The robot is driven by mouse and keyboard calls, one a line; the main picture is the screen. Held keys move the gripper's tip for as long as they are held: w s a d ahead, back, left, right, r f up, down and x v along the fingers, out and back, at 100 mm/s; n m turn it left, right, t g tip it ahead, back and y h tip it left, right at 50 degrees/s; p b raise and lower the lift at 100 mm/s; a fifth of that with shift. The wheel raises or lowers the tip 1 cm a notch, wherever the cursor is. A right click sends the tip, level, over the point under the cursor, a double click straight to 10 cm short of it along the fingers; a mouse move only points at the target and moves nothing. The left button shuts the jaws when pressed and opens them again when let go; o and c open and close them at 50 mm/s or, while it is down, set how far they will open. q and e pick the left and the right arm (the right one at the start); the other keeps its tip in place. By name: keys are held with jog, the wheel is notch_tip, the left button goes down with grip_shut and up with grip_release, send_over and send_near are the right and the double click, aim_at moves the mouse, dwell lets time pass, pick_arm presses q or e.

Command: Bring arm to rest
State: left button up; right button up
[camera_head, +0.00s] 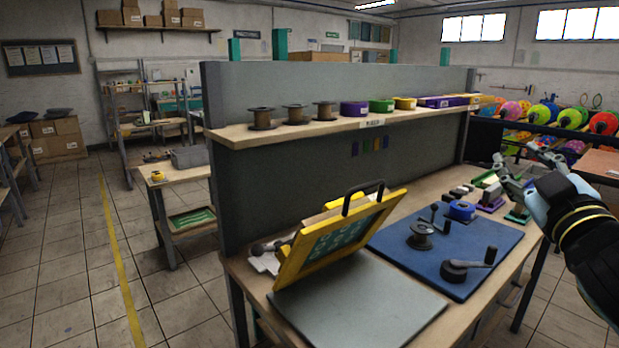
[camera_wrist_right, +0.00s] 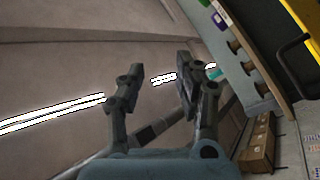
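My right arm comes in from the right edge of the head view. Its gripper (camera_head: 515,168) is raised in the air near the right end of the workbench (camera_head: 400,326). In the right wrist view the two fingers of this gripper (camera_wrist_right: 158,90) stand apart with nothing between them. That view looks up toward the ceiling and its light strips, with the shelf tilted at the right. My left arm and gripper do not show in either view.
A yellow-framed screen (camera_head: 340,240) stands tilted over a grey plate (camera_head: 360,305). A blue mat (camera_head: 440,290) holds dark crank-like parts. A shelf (camera_head: 290,132) with several spools runs above.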

jog(key=s+d+f+m+g+h, duration=0.2)
jog(key=s+f+m+g, duration=0.55)
jog(key=s+f, duration=0.7)
jog(key=s+a+f+n+g+y, duration=0.1)
jog(key=s+a+f+g+y, duration=0.25)
jog(key=s, duration=0.55)
jog(key=s+a+f+n+g, duration=0.1)
jog(key=s+a+f+g, duration=0.25)
jog(key=s+g, duration=0.4)
jog(key=s+d+f+b, duration=0.15)
jog(key=f+b, duration=0.35)
jog(key=f, duration=1.3)
jog(key=s+d+f+b, duration=0.15)
jog(key=f+b, duration=0.25)
jog(key=f, duration=1.5)
jog(key=s+f+b, duration=0.7)
jog(key=s+f, duration=1.1)
jog(key=f, duration=0.5)
jog(key=shift+s+d+m+g+b, duration=0.3)
jog(key=shift+d+m+g+b, duration=0.05)
jog(key=shift+d+g, duration=0.1)
